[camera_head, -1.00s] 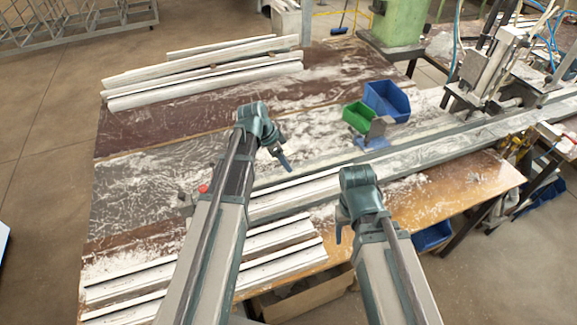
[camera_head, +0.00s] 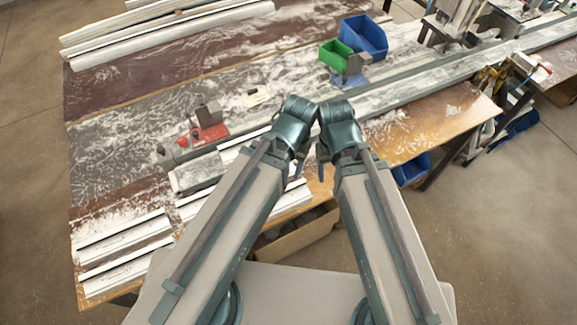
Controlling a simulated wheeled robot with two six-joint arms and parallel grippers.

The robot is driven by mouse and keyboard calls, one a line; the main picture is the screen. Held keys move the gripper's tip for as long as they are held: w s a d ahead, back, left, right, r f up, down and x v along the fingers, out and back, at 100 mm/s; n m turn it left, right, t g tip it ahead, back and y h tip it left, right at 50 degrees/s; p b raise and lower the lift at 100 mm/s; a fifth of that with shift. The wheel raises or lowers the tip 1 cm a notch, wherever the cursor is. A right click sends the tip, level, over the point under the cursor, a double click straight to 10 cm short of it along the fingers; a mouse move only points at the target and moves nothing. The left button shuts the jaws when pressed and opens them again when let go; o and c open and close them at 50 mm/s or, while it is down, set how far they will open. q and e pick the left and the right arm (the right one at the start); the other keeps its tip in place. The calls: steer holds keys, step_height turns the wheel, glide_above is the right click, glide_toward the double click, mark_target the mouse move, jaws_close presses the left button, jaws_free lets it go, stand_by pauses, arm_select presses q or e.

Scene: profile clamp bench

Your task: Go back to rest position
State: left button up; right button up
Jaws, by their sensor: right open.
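My two arms reach in from the bottom and their wrists come close together over the front edge of the bench (camera_head: 125,100). My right gripper (camera_head: 322,168) hangs below its wrist, small and partly hidden; it is open with nothing seen in it. My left gripper (camera_head: 298,168) is mostly hidden under its own wrist, with only a small bluish part showing, so its jaws cannot be read. Neither gripper is seen touching a profile.
White profiles (camera_head: 170,35) lie at the back left, and more (camera_head: 125,240) at the front left. A red clamp (camera_head: 208,133) stands mid-bench. A green bin (camera_head: 335,52) and a blue bin (camera_head: 364,36) stand behind. A long rail (camera_head: 425,85) runs right. A cardboard box (camera_head: 298,232) sits below.

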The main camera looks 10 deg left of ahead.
steer(key=shift+f, duration=0.1)
step_height(320, 180, down, 7)
steer(key=b, duration=0.7)
